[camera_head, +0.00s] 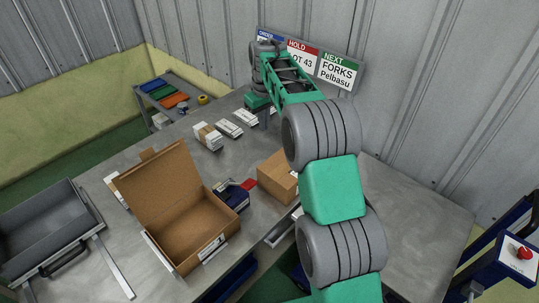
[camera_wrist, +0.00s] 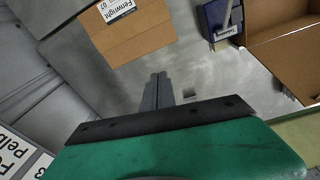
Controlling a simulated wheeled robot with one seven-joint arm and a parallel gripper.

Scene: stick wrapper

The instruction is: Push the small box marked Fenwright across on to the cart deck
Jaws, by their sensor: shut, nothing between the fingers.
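The small brown box with a white Fenwright label shows at the top of the wrist view (camera_wrist: 140,38). In the head view the box (camera_head: 273,175) stands on the grey bench, its right side partly hidden by my arm. My gripper (camera_wrist: 157,90) is shut and empty, fingers pointing down at the bench. In the head view my gripper (camera_head: 266,117) is on the far side of the box, with a clear gap between them. The grey surface at right, seemingly the cart deck (camera_head: 420,205), lies beyond my arm; the join is partly hidden.
An open carton (camera_head: 175,205) and a blue tape dispenser (camera_head: 232,196) stand left of the box. White bundles (camera_head: 208,136) lie near my gripper. A grey tray (camera_head: 45,230) is at far left. Signs (camera_head: 339,72) stand behind. A red button (camera_head: 524,252) is at right.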

